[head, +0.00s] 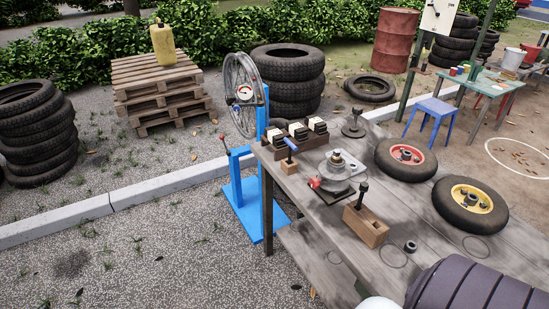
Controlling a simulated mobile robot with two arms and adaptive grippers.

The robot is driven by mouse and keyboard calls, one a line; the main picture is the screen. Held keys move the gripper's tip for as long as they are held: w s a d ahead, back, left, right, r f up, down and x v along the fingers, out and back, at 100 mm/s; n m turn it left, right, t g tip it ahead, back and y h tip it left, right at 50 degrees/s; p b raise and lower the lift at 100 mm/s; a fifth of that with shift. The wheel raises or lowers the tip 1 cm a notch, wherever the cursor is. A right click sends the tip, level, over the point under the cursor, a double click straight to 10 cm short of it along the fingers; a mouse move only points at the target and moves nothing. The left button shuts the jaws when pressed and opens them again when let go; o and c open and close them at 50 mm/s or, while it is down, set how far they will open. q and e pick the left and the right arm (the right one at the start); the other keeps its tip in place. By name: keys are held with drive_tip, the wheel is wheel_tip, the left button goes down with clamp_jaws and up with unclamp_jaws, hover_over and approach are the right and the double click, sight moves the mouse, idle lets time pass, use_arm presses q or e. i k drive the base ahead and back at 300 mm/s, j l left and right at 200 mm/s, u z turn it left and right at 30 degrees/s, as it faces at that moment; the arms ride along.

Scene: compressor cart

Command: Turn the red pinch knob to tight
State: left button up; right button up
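Two small red parts are in the head view, and I cannot tell for certain which is the pinch knob. One is a red knob (315,183) at the left side of a grey round metal device on a dark plate, on the wooden workbench (400,262). The other is a small red ball (222,137) on top of a thin rod on the blue wheel stand (240,193). The knob's markings and setting are too small to read. Neither gripper shows in this view.
The workbench also bears a wooden block with a dark handle (366,227), a blue-handled tool (290,147), a red-hubbed wheel (407,157) and a yellow-hubbed wheel (470,203). A dark ribbed cylinder (480,288) covers the lower right corner.

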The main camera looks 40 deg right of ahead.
sight(315, 183)
drive_tip(key=i+z, duration=0.3)
drive_tip(key=i+j+z, duration=0.3)
drive_tip(key=i, duration=0.15)
drive_tip(key=i+j+z, duration=0.15)
drive_tip(key=i+z, duration=0.2)
